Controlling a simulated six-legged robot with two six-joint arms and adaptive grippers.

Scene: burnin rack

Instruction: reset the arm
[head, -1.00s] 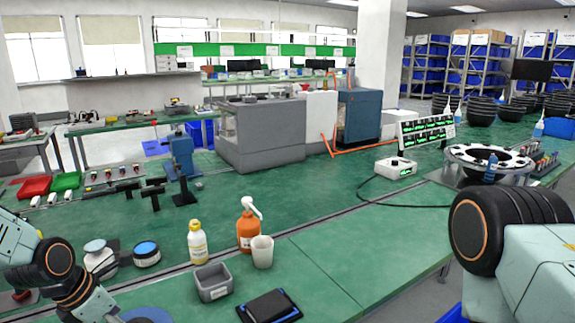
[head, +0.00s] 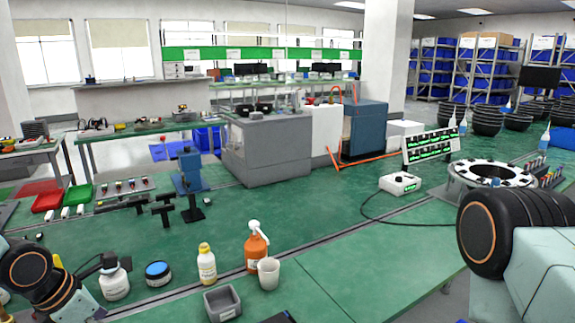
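My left arm (head: 35,277) shows only as dark joints and pale links at the lower left edge. My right arm (head: 525,245) shows as a black ringed joint and a pale green link at the lower right. Neither gripper is in the picture, so their fingers and anything in them are hidden.
On the green bench stand a white jar (head: 114,283), a blue-lidded jar (head: 158,273), a yellow-capped bottle (head: 207,265), an orange pump bottle (head: 257,250), a white cup (head: 268,273) and a grey bin (head: 222,304). A white box (head: 400,184) and a round fixture (head: 491,176) stand right. The bench middle is clear.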

